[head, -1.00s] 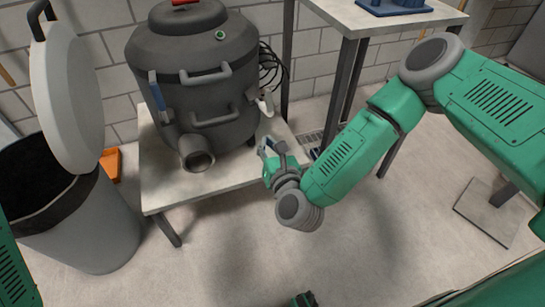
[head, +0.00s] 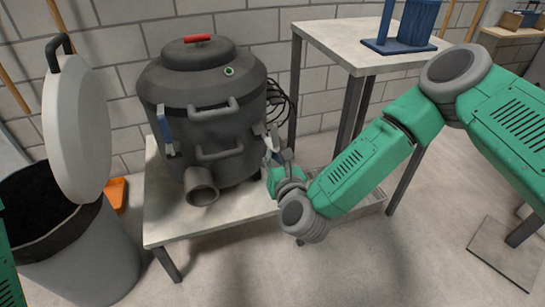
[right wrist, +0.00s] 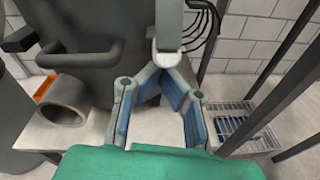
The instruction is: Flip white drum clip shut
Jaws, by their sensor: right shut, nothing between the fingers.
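The dark grey drum (head: 213,105) stands on a low table, its lid with a red-topped handle in place. The white clip (head: 262,129) is on the drum's right side; in the right wrist view the pale clip lever (right wrist: 169,25) hangs down in front of the fingertips. My right gripper (head: 272,148) is beside the drum, right at the clip's lower end. In the right wrist view its fingertips (right wrist: 170,66) meet, with nothing between them. Whether they touch the lever I cannot tell. A blue clip (head: 165,131) is on the drum's left side. My left gripper is out of view.
The low table (head: 160,222) has bare top around the drum's pipe (head: 201,187). A taller table (head: 345,46) with a blue stand (head: 407,30) is to the right. Black cables (head: 282,105) hang behind the drum. A grey bin (head: 85,255) with a raised lid is at left.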

